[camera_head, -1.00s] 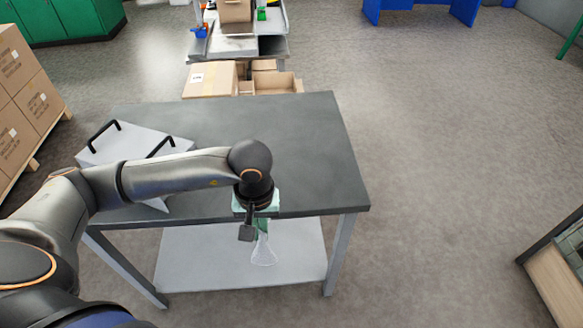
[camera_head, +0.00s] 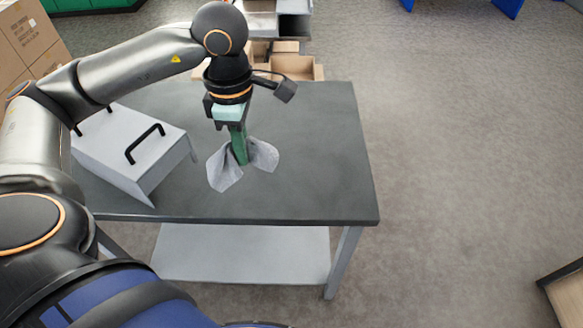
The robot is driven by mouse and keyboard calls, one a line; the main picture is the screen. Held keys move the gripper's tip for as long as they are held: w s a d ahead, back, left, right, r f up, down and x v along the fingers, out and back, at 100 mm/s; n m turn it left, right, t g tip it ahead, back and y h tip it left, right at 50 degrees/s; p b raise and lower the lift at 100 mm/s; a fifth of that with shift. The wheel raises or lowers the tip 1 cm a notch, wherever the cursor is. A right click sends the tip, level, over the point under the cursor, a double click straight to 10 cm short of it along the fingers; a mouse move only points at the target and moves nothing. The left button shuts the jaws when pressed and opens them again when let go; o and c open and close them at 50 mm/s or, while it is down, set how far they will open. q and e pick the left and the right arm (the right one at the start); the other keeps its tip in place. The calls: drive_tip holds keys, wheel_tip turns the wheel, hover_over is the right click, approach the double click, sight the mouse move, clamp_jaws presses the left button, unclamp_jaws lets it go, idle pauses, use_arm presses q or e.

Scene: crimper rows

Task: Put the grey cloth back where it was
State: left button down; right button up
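The grey cloth (camera_head: 224,171) is bunched and pinched in my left gripper (camera_head: 240,158), with a fold sticking out on each side of the green fingers. The gripper points down over the middle of the dark grey table top (camera_head: 310,150). I cannot tell whether the cloth's lower edge touches the table or hangs just above it. The part of the cloth between the fingers is hidden. My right gripper is not in view.
A light grey box-like stand with black handles (camera_head: 130,150) is on the table's left, close beside the cloth. The table's right side is clear. A lower shelf (camera_head: 240,255) is under the table. Cardboard boxes (camera_head: 292,66) stand behind it.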

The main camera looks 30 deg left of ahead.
use_arm(q)
drive_tip(key=shift+n, duration=0.3)
drive_tip(key=shift+w+a+f+p, duration=0.1)
drive_tip(key=shift+w+f+p, duration=0.35)
drive_tip(key=shift+w+f, duration=1.8)
drive_tip(key=shift+w+f+p, duration=0.5)
drive_tip(key=shift+w+f, duration=1.5)
drive_tip(key=shift+w, duration=0.45)
drive_tip(key=shift+w+a+f+p, duration=0.1)
drive_tip(key=shift+w+f+p, duration=0.35)
drive_tip(key=shift+w+f, duration=1.8)
drive_tip(key=shift+c, duration=1.7)
unclamp_jaws()
drive_tip(key=shift+r, duration=0.15)
wheel_tip(320, 180, up, 12)
drive_tip(key=b, duration=0.1)
drive_tip(key=shift+r, duration=0.25)
